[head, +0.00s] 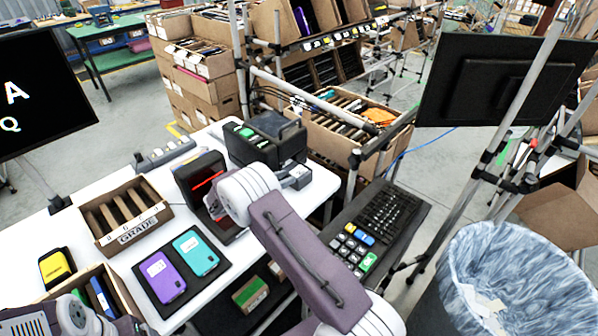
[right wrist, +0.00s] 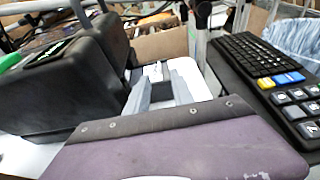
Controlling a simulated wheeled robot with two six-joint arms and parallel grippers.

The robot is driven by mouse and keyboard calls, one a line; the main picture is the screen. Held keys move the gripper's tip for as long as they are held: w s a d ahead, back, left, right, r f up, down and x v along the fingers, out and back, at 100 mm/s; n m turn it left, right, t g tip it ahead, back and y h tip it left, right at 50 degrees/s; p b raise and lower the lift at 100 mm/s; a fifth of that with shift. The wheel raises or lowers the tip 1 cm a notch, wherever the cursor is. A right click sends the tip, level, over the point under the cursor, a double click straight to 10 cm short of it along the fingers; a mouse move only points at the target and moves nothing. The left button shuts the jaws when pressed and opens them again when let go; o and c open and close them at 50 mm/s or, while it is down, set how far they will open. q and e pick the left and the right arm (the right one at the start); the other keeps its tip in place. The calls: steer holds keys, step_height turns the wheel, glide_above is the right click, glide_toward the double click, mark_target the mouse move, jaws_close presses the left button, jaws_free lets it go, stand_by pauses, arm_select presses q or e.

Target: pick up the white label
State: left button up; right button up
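My right gripper (head: 298,176) is at the table's right edge, beside the black label printer (head: 265,140) with green on top. In the right wrist view the gripper (right wrist: 160,88) shows as grey parts around a dark block, to the right of the printer (right wrist: 70,75). A small pale piece shows at its far end; I cannot tell whether it is the white label or part of the gripper. Whether the fingers are open or shut is unclear. Only part of my left arm shows at the bottom left; its gripper is out of view.
A purple phone (head: 162,277) and a teal phone (head: 196,251) lie on a dark mat. A GRADE tray (head: 138,228), a black stand with a red strip and a yellow device (head: 56,267) share the white table. A keyboard (head: 391,213) stands to the right, near a lined bin (head: 515,270).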

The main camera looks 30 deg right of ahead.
mark_target(302, 171)
steer(key=p+x, duration=0.1)
steer(key=x, duration=0.6)
steer(key=shift+w, duration=0.15)
jaws_close()
